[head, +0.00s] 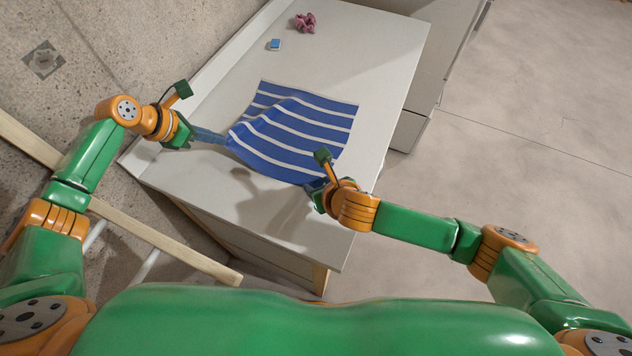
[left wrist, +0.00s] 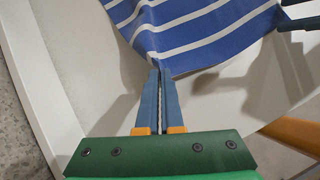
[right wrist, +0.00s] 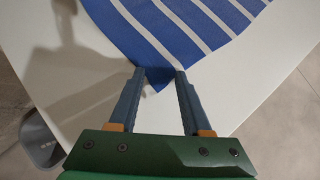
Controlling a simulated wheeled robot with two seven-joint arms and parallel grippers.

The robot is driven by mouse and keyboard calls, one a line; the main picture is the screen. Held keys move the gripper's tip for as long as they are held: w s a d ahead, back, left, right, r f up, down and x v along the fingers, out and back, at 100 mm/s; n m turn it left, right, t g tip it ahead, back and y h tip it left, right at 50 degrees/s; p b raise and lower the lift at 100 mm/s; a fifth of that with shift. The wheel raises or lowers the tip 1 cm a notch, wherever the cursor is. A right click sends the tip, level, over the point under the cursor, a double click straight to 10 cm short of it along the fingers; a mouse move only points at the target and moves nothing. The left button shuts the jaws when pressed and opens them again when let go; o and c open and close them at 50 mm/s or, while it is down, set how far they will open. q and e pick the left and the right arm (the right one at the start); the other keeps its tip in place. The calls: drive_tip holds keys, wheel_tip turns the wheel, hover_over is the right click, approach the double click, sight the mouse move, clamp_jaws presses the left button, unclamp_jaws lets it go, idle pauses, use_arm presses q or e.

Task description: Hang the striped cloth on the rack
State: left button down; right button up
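The blue cloth with white stripes (head: 298,130) lies on the white tabletop, with a raised fold near its left corner. My left gripper (head: 226,141) has its fingers close together on that corner; in the left wrist view its fingertips (left wrist: 158,70) meet at the cloth's edge. My right gripper (head: 314,186) is at the cloth's near corner. In the right wrist view its fingers (right wrist: 160,74) stand apart, with the blue corner between the tips. A wooden rail (head: 165,242) with white rods at the lower left looks like part of the rack; the rest is out of view.
A small blue-and-white item (head: 274,44) and a crumpled pink thing (head: 305,22) lie at the far end of the white table (head: 385,60). A concrete wall (head: 140,45) borders the left. Open floor (head: 530,130) is on the right.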

clamp_jaws()
wheel_tip(320, 180, up, 5)
use_arm(q)
drive_tip(key=c, duration=1)
unclamp_jaws()
